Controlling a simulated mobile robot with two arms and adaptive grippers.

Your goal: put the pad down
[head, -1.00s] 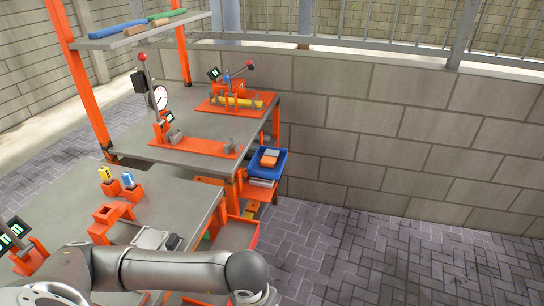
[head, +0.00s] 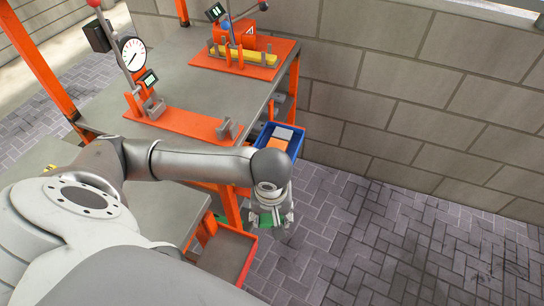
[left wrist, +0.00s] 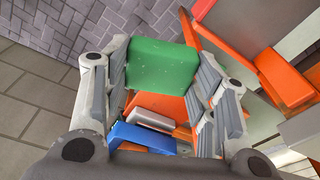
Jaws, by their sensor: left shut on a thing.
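The pad appears to be the green block (left wrist: 163,65), which sits between the fingers of my left gripper (left wrist: 165,95) in the left wrist view. In the head view my left gripper (head: 270,217) points down beside the table, over the paved floor side, and is shut on the block. Only a little green of the block (head: 264,219) shows there, the rest hidden by the fingers. A blue tray (head: 262,135) holding an orange and a grey block stands just behind the gripper. It also shows below the block in the left wrist view (left wrist: 145,138). My right gripper is not in view.
An orange bin (head: 243,265) is at the near table's right side. The far table (head: 185,85) carries an orange dial-gauge stand (head: 180,122) and an orange fixture with a yellow bar (head: 243,57). A block wall (head: 420,100) stands behind; open paving (head: 370,240) lies to the right.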

